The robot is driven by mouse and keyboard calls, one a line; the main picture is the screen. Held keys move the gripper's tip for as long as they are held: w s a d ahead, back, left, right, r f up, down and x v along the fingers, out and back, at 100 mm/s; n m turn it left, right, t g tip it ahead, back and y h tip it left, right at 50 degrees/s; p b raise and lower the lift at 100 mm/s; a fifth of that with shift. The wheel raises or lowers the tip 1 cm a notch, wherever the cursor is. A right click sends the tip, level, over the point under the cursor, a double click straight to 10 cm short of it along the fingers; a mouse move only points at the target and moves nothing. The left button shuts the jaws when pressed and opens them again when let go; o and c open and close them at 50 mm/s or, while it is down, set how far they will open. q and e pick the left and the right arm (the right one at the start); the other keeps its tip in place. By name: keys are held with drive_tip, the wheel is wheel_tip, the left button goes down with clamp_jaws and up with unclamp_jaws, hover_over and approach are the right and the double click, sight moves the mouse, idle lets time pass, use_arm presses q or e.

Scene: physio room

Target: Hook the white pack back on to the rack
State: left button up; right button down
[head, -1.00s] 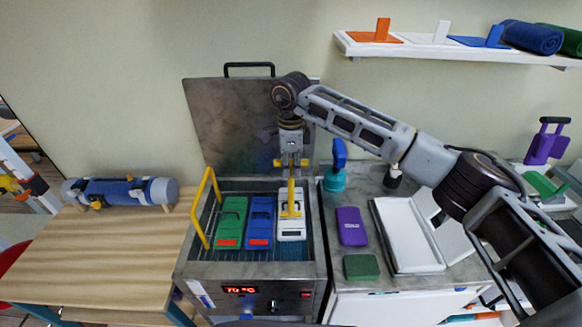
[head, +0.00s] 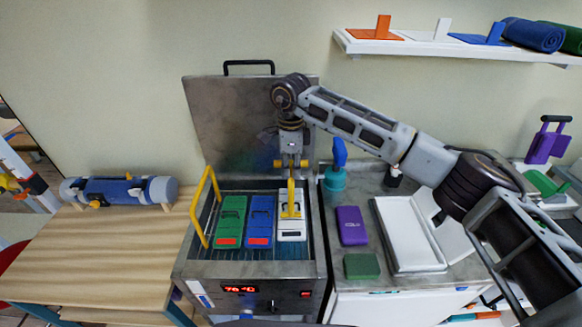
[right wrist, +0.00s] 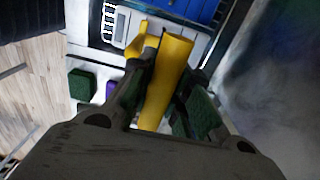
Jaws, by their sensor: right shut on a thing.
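The white pack (head: 292,232) lies in the open metal tank (head: 250,269), at the right end of a row with a blue pack (head: 260,222) and a green pack (head: 231,220). A wire rack with a yellow arched handle (head: 205,205) at its left is in the tank. My right gripper (head: 291,160) points down above the white pack, shut on a yellow bar (head: 291,199) that reaches down over the pack. The bar also shows between the fingers in the right wrist view (right wrist: 168,75). I cannot tell how its lower end meets the pack. My left gripper is not in view.
The tank's raised lid (head: 238,125) stands behind my right gripper. Right of the tank are a purple pack (head: 351,226), a green block (head: 361,266), a teal bottle (head: 335,180) and a white tray (head: 409,236). A wooden table (head: 100,250) with a blue roll (head: 120,191) stands left.

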drive_tip(key=shift+f+b, duration=1.95)
drive_tip(key=shift+f, duration=0.9)
idle(1.0)
drive_tip(key=s+b, duration=0.1)
drive_tip(key=s, duration=0.6)
drive_tip(key=shift+s+d, duration=0.25)
drive_tip(key=shift+d, duration=0.05)
idle(3.2)
